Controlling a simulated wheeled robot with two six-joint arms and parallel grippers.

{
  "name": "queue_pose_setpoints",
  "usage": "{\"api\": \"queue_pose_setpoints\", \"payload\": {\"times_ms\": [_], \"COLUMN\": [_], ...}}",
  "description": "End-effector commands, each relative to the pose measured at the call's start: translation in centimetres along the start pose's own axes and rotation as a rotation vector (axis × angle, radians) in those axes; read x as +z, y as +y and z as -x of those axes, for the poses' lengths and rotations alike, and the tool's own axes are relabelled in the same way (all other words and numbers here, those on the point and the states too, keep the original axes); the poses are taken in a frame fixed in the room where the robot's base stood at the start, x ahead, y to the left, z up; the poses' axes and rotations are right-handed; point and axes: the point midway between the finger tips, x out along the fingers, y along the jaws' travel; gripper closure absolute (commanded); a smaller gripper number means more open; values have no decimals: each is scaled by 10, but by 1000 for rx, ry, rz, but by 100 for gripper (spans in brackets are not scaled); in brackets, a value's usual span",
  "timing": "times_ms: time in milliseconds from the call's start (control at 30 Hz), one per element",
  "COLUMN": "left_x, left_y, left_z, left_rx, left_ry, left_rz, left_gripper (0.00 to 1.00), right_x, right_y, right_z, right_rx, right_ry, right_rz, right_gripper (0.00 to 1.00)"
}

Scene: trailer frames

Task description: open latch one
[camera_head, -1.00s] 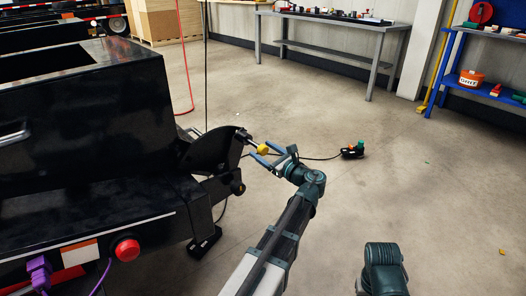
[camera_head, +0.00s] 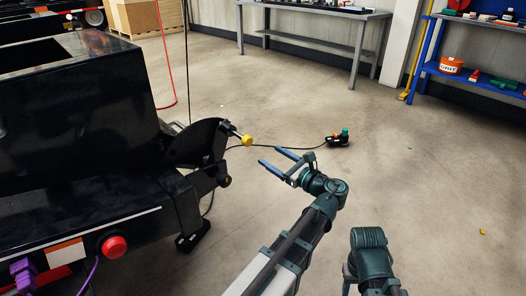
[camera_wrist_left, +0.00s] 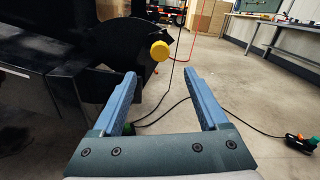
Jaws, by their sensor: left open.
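The latch shows as a yellow knob (camera_head: 247,140) on a short rod at the edge of a dark curved plate (camera_head: 200,142) on the black trailer frame. In the left wrist view the yellow knob (camera_wrist_left: 159,51) is beyond the fingertips, a little above the gap between them. My left gripper (camera_head: 270,157) is open and empty, to the right of the knob and apart from it. Its two blue fingers also show in the left wrist view (camera_wrist_left: 160,75).
The black trailer frame (camera_head: 70,125) fills the left side, with a red round button (camera_head: 115,246) and a purple plug (camera_head: 24,272). A small device with green and orange knobs (camera_head: 339,138) lies on the floor with a black cable. A grey workbench (camera_head: 315,14) and blue shelf (camera_head: 470,72) stand behind.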

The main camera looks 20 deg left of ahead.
Motion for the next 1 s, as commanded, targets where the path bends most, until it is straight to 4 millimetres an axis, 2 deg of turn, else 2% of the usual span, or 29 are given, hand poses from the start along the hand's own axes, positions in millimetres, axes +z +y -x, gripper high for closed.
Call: {"api": "queue_pose_setpoints", "payload": {"times_ms": [200,733,867,1000], "left_x": [0,0,-6,-29], "left_y": [0,1,14,42], "left_z": [16,18,25,52], "left_rx": [0,3,41,180], "left_ry": [0,11,120,367], "left_rz": [0,11,132,409], "left_gripper": [24,24,24,24], "right_x": [0,0,1,3], "right_y": [0,0,2,5], "right_z": [0,2,19,50], "right_rx": [0,0,0,1], "right_ry": [0,0,0,-1], "right_rz": [0,0,1,4], "right_gripper": [50,50,50,50]}}
